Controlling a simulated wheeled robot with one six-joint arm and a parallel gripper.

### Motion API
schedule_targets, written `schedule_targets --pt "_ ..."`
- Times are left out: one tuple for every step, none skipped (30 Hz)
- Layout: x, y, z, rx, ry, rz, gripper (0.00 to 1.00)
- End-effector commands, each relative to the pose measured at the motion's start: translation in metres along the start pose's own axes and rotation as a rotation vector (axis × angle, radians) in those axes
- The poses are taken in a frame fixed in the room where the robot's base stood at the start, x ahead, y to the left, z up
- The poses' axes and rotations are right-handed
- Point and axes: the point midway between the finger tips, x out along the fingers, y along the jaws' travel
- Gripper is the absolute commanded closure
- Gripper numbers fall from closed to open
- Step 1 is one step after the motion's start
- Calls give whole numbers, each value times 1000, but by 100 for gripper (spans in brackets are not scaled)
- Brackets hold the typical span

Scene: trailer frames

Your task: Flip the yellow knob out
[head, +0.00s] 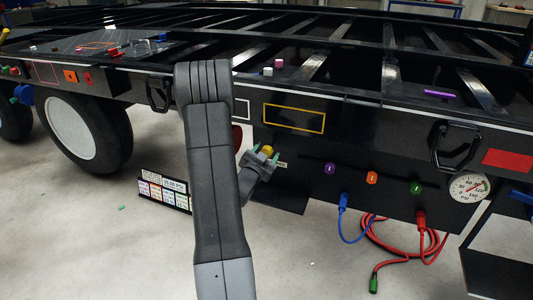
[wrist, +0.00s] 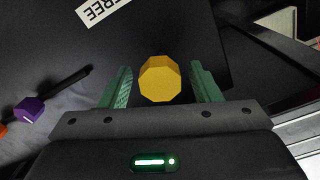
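The yellow knob (wrist: 159,79) is a faceted round knob on the black side panel of the trailer. In the wrist view it sits between the two green fingers of my gripper (wrist: 159,88), with a gap on both sides. In the head view the yellow knob (head: 267,150) shows at the tip of my gripper (head: 262,157), just right of my grey arm. My gripper is open around the knob. A white label reading "FREE" (wrist: 103,11) is beside the knob.
Purple (head: 330,168), orange (head: 372,178) and green (head: 416,188) knobs are to the right on the panel. Blue (head: 343,202) and red (head: 421,222) hoses hang below. A gauge (head: 469,187) is at the far right, a black handle (head: 455,147) near it.

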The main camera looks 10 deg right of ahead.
Motion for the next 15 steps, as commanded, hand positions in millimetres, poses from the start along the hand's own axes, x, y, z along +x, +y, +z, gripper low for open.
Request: schedule_targets --pt "0 0 0 0 0 0 43" --pt "0 0 0 0 0 0 43" --pt "0 0 0 0 0 0 43" --pt "0 0 0 0 1 0 43" --pt "0 0 0 0 1 -1 43" --pt "0 0 0 0 0 -1 43" --pt "-1 0 0 0 0 -1 43" --pt "-3 -1 0 0 0 -1 43" --pt "-6 -1 0 0 -1 -1 43" --pt "-10 -1 0 -1 -2 -2 43" --pt "-14 -1 0 -2 -2 -2 43" --pt "-20 -1 0 -2 -2 -2 43" --pt "-26 -1 0 -2 -3 -3 43" --pt "-32 -2 -1 -2 -3 -3 43" --pt "-41 -2 0 -2 -5 -3 43"
